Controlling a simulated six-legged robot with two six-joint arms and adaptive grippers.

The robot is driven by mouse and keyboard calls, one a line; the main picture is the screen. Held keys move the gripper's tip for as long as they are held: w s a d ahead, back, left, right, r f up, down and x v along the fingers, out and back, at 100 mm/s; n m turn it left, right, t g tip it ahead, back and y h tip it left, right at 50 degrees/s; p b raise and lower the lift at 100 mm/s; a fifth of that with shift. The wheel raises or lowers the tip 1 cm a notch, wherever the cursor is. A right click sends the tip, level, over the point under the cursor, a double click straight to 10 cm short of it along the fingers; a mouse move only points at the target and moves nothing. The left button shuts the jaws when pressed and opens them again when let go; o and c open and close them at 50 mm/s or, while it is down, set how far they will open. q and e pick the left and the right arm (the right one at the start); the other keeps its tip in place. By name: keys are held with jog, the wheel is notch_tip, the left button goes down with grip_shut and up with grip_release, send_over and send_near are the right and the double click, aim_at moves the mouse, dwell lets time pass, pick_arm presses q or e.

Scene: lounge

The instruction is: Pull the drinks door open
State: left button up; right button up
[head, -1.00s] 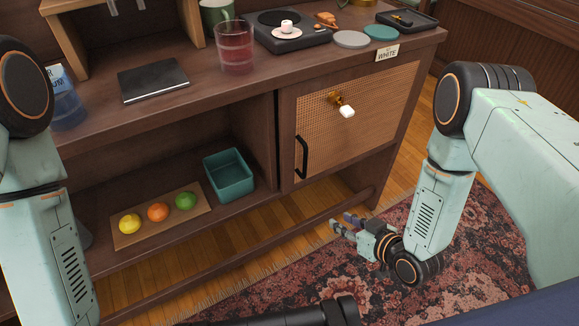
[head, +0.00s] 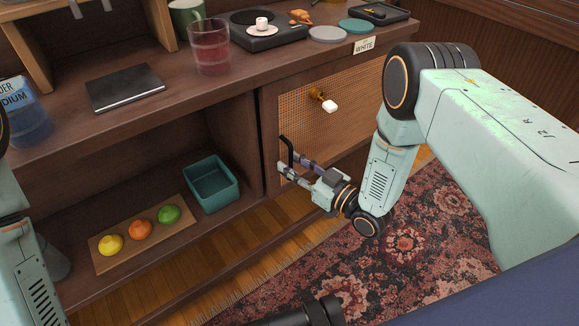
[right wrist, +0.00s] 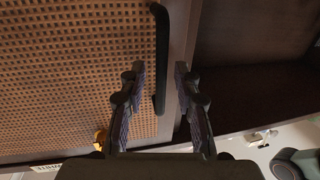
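The drinks door (head: 325,120) is a woven cane panel in a dark wood frame on the right of the cabinet, and it looks shut. Its black bar handle (head: 286,150) is on the door's left side. My right gripper (head: 290,163) is open at the handle's lower part. In the right wrist view, the handle (right wrist: 162,60) runs between the two spread fingers (right wrist: 160,68), with a gap on each side. The fingers partly hide the handle's lower end in the head view. My left arm shows at the left edge, but its gripper is out of view.
A brass knob with a white tag (head: 323,101) sticks out of the door. A teal bin (head: 211,185) and a board (head: 105,262) with fruit sit on the open shelf to the left. A glass (head: 209,45) stands on the cabinet top. A patterned rug (head: 420,260) covers the floor in front.

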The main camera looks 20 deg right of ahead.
jog(key=shift+w+a+r, duration=0.1)
jog(key=shift+w+a, duration=0.2)
jog(key=shift+w, duration=0.05)
jog(key=shift+c, duration=0.2)
grip_shut()
dwell(0.5)
